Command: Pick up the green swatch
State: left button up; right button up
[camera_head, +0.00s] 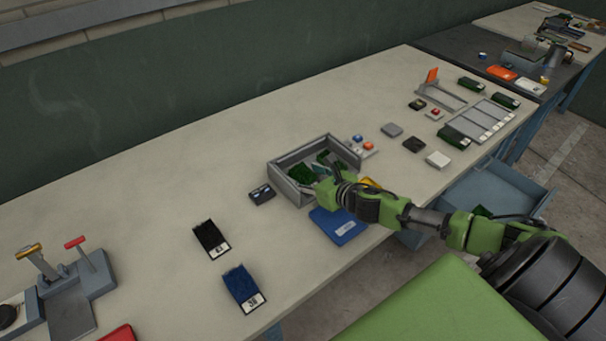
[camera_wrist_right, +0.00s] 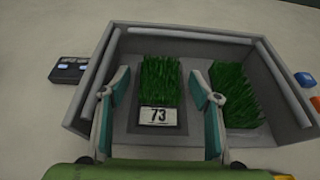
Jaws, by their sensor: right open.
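A green turf swatch (camera_wrist_right: 160,82) with a white label reading 73 lies in a grey open box (camera_wrist_right: 85,100). My right gripper (camera_wrist_right: 160,90) is open, with one finger on each side of this swatch; I cannot tell whether they touch it. A second green swatch (camera_wrist_right: 236,95) without a visible label lies to the right in the same box. In the head view the box (camera_head: 283,184) stands on the bench, with a green swatch (camera_head: 303,172) showing inside. My right gripper (camera_head: 325,172) reaches over the box and hides part of its contents. My left gripper is not in view.
A blue case (camera_head: 338,226) lies in front of the box. A small dark device (camera_head: 261,194) stands left of it. A black swatch (camera_head: 210,240) and a blue swatch (camera_head: 243,287) lie further left. Several green swatches and a slotted tray (camera_head: 480,121) are at right.

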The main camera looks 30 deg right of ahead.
jog(key=c, duration=0.9)
